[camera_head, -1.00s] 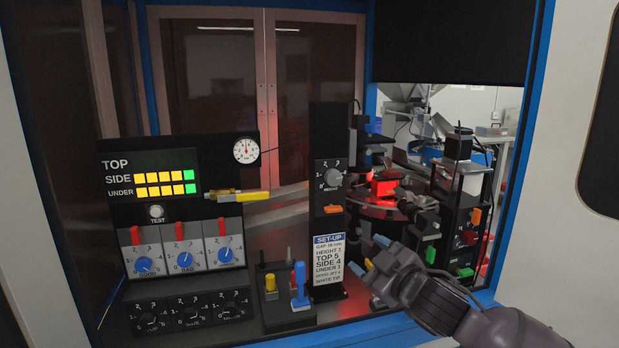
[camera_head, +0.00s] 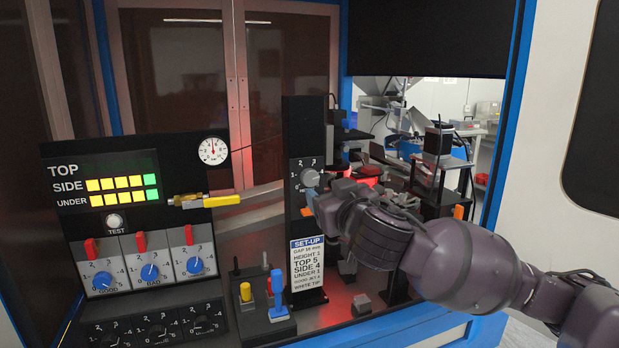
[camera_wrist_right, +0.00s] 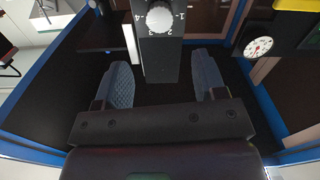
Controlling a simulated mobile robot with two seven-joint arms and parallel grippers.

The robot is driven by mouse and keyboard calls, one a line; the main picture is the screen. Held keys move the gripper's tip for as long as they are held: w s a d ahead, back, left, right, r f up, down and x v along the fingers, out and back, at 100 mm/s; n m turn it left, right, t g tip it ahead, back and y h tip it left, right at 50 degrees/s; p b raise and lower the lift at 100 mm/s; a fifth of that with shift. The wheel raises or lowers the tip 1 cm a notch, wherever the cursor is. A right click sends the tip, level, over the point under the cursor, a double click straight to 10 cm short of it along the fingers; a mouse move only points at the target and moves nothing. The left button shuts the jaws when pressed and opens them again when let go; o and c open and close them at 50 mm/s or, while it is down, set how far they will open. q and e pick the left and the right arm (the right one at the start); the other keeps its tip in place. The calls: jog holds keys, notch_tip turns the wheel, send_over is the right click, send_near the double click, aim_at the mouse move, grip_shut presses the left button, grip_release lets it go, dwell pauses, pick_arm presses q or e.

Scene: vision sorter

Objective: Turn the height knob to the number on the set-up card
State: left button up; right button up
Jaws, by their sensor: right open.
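The height knob (camera_head: 309,178) is a grey dial on a tall black post (camera_head: 303,125), with numbers around it. It also shows in the right wrist view (camera_wrist_right: 159,17), at the top between my fingers, beyond the fingertips. The white set-up card (camera_head: 307,265) hangs lower on the post and reads HEIGHT 1. My right gripper (camera_head: 322,200) is just right of the knob, close to the post; in the right wrist view the open jaws (camera_wrist_right: 160,75) have blue fingers on either side of the post, with nothing held. The knob's exact setting is too small to read. My left gripper is not in view.
A panel with TOP, SIDE and UNDER lights (camera_head: 108,183) and blue dials (camera_head: 149,272) stands left. A block with yellow and blue levers (camera_head: 264,318) stands below. Machinery (camera_head: 437,165) fills the right.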

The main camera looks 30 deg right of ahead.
aim_at(311, 177)
jog(key=p+x, duration=0.1)
jog(key=x, duration=0.9)
jog(key=shift+w, duration=0.15)
jog(key=c, duration=0.9)
